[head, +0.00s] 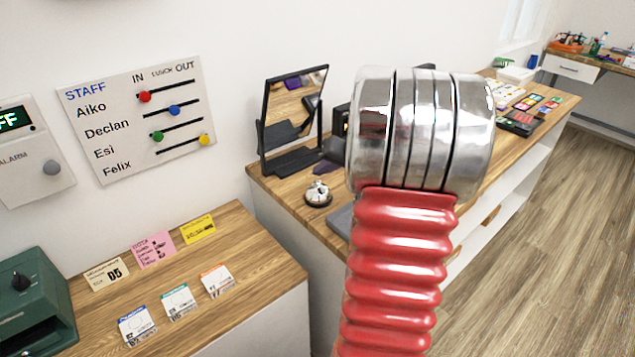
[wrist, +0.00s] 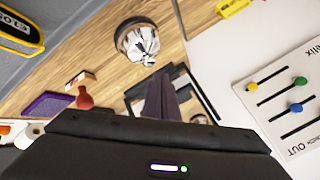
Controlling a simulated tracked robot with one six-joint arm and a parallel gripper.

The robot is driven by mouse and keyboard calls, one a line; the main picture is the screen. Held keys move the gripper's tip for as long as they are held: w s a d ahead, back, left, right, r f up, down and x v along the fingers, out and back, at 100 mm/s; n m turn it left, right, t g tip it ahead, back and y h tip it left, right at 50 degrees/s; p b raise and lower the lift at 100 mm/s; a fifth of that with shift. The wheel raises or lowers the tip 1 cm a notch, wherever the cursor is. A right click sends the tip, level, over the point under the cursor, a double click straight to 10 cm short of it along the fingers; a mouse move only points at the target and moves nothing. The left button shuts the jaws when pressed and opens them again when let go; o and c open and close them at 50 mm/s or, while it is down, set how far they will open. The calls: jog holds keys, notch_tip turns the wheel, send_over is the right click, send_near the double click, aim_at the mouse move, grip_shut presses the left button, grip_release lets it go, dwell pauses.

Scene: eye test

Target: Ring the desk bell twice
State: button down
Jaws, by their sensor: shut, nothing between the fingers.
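The desk bell (head: 318,193), a small silvery dome on a dark round base, stands on the wooden counter near its left end, in front of the mirror. In the wrist view the bell (wrist: 137,42) is at upper middle, beyond my fingers. My gripper (wrist: 163,80) shows there as a narrow dark grey shape rising from the dark housing; its fingers are together and hold nothing. The fingertips appear just below the bell in that picture, with a gap; the real distance is unclear.
A black-framed mirror (head: 292,120) stands against the wall behind the bell. A STAFF board (head: 140,115) with coloured sliders hangs on the left wall. A lower wooden desk (head: 255,275) holds several cards. A green box (head: 30,305) is at lower left. Floor (head: 540,240) is clear at right.

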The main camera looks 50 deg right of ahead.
notch_tip(320, 180, up, 5)
jog(key=shift+f, duration=0.1)
dwell(0.6)
dwell(2.3)
jog(key=s+a+r+n+g+y, duration=0.1)
jog(key=a+r+n, duration=0.1)
jog(key=a, duration=1.1)
jog(key=s+a+r+n+g+y, duration=0.1)
jog(key=a+r+n+g, duration=0.1)
jog(key=a, duration=1)
jog(key=s+a+f+n+h, duration=0.1)
jog(key=s+a+n, duration=0.4)
jog(key=s+a, duration=1)
jog(key=shift+s+a+f+g+h, duration=0.3)
jog(key=shift+s+a+f+h, duration=0.1)
jog(key=shift+a+f, duration=0.3)
